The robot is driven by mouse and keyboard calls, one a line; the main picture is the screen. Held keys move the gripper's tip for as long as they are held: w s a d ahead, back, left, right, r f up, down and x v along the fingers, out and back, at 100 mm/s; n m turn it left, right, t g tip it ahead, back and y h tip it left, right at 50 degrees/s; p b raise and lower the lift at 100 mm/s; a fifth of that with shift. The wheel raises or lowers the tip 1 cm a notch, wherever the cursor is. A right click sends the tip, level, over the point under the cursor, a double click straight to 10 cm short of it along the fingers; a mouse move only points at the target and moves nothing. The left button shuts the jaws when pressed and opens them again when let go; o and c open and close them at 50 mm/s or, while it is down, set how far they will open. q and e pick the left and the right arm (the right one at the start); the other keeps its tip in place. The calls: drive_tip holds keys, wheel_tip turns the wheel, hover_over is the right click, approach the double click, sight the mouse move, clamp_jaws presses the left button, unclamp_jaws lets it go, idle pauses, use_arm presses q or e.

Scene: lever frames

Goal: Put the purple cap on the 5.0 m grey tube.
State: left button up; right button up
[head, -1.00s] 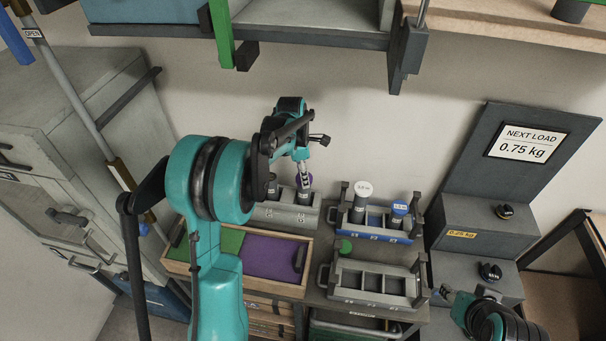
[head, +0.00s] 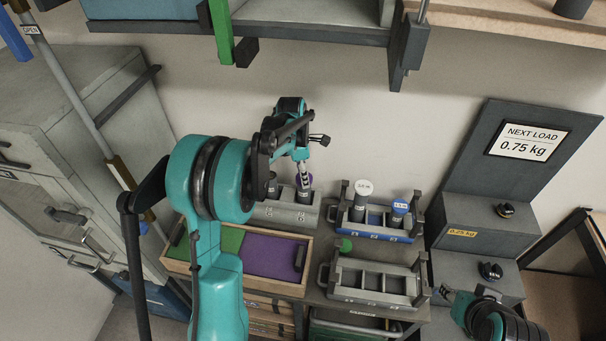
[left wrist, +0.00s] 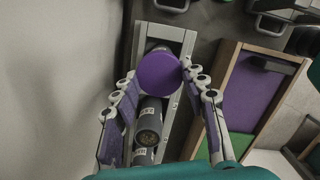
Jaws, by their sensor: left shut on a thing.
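My left gripper (head: 304,178) is over the grey rack (head: 270,212) at the back of the bench. Its fingers are shut on the purple cap (left wrist: 159,75), a round disc seen from above between the fingers in the left wrist view. The cap is over one dark grey tube (head: 304,196) in that rack; whether it is seated on it or just above, I cannot tell. A second grey tube (left wrist: 149,130) stands uncapped in the same rack, its label unreadable. My right gripper (head: 447,293) is at the lower right, small and partly hidden, away from the racks.
A blue rack (head: 385,237) holds a white-capped tube (head: 362,192) and a blue-capped tube (head: 399,210). An empty grey rack (head: 372,302) stands in front, a green disc (head: 345,245) beside it. A tray with green and purple sections (head: 265,257) lies left. A shelf overhangs above.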

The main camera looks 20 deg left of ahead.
use_arm(q)
drive_tip(key=o, duration=0.9)
drive_tip(key=r, duration=0.8)
drive_tip(key=s+a+r, duration=0.1)
drive_tip(key=r, duration=0.3)
drive_tip(key=shift+a, duration=0.1)
drive_tip(key=shift+w, duration=0.1)
drive_tip(key=s+d+m+t+y+b, duration=0.1)
drive_tip(key=s+d+m+t+b, duration=0.2)
drive_tip(key=s+d+m, duration=0.75)
drive_tip(key=s+f+m+t, duration=0.1)
drive_tip(key=s+f+m, duration=0.2)
drive_tip(key=s+m, duration=0.1)
drive_tip(key=s+d+f+m+t+b, duration=0.1)
drive_tip(key=s+f+m, duration=0.2)
drive_tip(key=m, duration=0.3)
drive_tip(key=s+d+f+m+t+b, duration=0.1)
drive_tip(key=s+f+m, duration=0.2)
drive_tip(key=s+m, duration=0.2)
drive_tip(key=shift+s, duration=0.3)
